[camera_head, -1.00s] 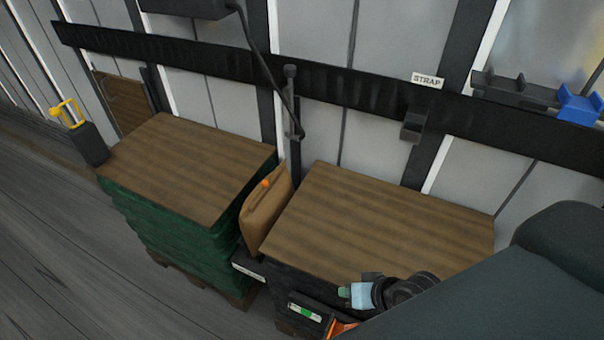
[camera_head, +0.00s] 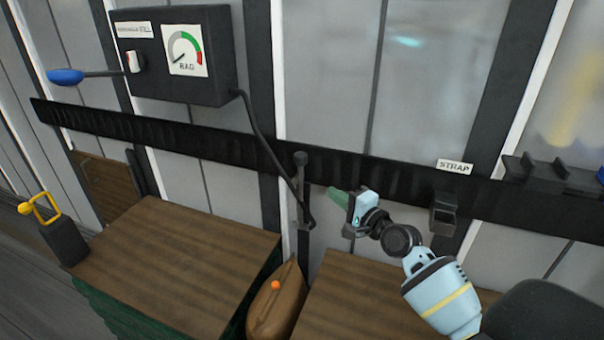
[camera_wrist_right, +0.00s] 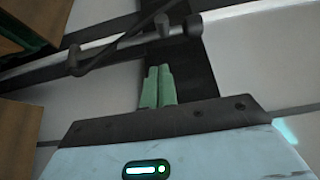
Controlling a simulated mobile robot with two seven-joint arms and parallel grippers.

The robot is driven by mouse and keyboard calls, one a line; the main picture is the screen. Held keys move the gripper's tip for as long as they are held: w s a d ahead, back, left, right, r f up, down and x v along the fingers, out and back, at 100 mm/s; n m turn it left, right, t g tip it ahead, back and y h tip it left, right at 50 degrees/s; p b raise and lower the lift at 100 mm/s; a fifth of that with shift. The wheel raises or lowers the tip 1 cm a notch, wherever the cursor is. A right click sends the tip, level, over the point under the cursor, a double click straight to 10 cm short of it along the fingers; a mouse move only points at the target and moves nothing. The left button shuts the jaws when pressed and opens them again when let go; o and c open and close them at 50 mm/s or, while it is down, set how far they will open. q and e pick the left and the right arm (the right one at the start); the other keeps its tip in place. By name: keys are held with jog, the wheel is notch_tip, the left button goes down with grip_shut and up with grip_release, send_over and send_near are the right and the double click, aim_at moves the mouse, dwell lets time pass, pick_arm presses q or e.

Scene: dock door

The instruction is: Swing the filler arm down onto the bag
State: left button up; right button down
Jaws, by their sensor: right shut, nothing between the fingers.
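The brown bag (camera_head: 276,305) with an orange valve (camera_head: 276,285) stands in the gap between two wood-topped stacks. The filler arm (camera_head: 302,190), a dark upright bar, stands at the wall rail above the bag, apart from it; a black hose meets its lower end. In the right wrist view the filler arm (camera_wrist_right: 125,43) lies across the upper part. My right gripper (camera_head: 334,195) is just right of the filler arm, not visibly touching it. Its green fingers are shut and empty, and they show in the right wrist view (camera_wrist_right: 158,72). My left gripper is out of view.
A black control box (camera_head: 175,85) with a gauge and a blue-handled lever (camera_head: 66,76) hangs upper left. The wood-topped stacks (camera_head: 170,265) (camera_head: 345,290) are bare on top. The black rail (camera_head: 370,178) crosses the wall, with a holder (camera_head: 444,212) under the STRAP label.

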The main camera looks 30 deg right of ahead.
aim_at(311, 179)
jog(key=w, duration=0.3)
jog(key=w+a, duration=0.1)
jog(key=w, duration=0.2)
jog(key=w+a+b, duration=0.1)
jog(key=w, duration=0.2)
jog(key=shift+w, duration=0.15)
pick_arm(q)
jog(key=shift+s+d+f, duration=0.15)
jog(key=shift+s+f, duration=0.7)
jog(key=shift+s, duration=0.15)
